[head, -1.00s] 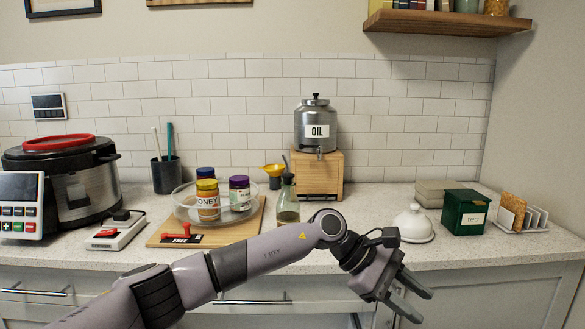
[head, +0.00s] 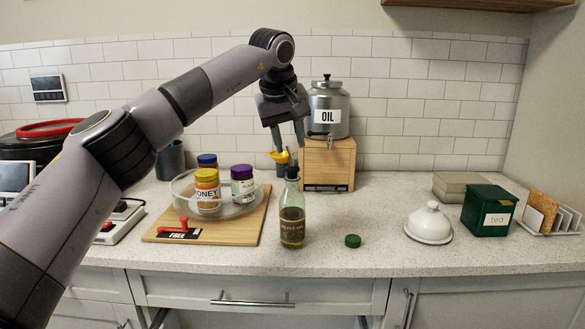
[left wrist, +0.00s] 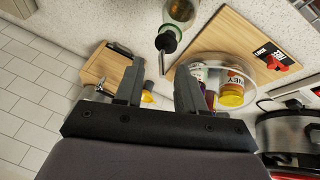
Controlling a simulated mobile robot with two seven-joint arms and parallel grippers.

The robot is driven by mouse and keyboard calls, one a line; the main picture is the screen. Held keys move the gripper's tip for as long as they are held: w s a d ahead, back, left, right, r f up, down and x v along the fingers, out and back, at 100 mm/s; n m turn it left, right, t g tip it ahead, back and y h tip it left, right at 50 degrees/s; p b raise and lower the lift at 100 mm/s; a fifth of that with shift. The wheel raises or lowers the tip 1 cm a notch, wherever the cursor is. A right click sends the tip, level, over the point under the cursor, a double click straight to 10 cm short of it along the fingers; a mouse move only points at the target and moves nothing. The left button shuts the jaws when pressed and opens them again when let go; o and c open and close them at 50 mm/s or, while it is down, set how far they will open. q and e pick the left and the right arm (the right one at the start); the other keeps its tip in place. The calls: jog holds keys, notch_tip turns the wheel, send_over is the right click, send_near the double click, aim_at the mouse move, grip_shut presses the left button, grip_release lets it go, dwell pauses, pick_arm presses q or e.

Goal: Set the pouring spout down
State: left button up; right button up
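The pouring spout (head: 292,173) is dark and sits in the neck of the olive oil bottle (head: 291,215), which stands upright on the counter. In the left wrist view the spout (left wrist: 166,42) shows black with a thin grey tip, on top of the bottle (left wrist: 181,12). My left gripper (head: 289,150) points down above and a little behind the bottle, from the head's view. In the left wrist view its two fingers (left wrist: 158,92) are wide apart with nothing between them. The spout is beyond the fingertips. My right gripper is out of view.
A green cap (head: 353,241) lies on the counter right of the bottle. A wooden board (head: 256,222) with a glass tray of jars is left. The oil dispenser (head: 329,105) on its wooden stand (head: 328,165) and a yellow funnel (head: 279,157) are behind. Front right counter is clear.

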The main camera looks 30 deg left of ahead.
aim_at(287, 149)
pick_arm(q)
jog(key=f, duration=0.1)
jog(key=w+a+f, duration=0.1)
jog(key=f, duration=0.1)
jog(key=shift+w+a+f, duration=0.15)
jog(key=shift+w+a, duration=0.05)
jog(key=shift+w, duration=0.1)
jog(key=shift+w+f, duration=0.2)
jog(key=shift+f, duration=0.2)
grip_shut()
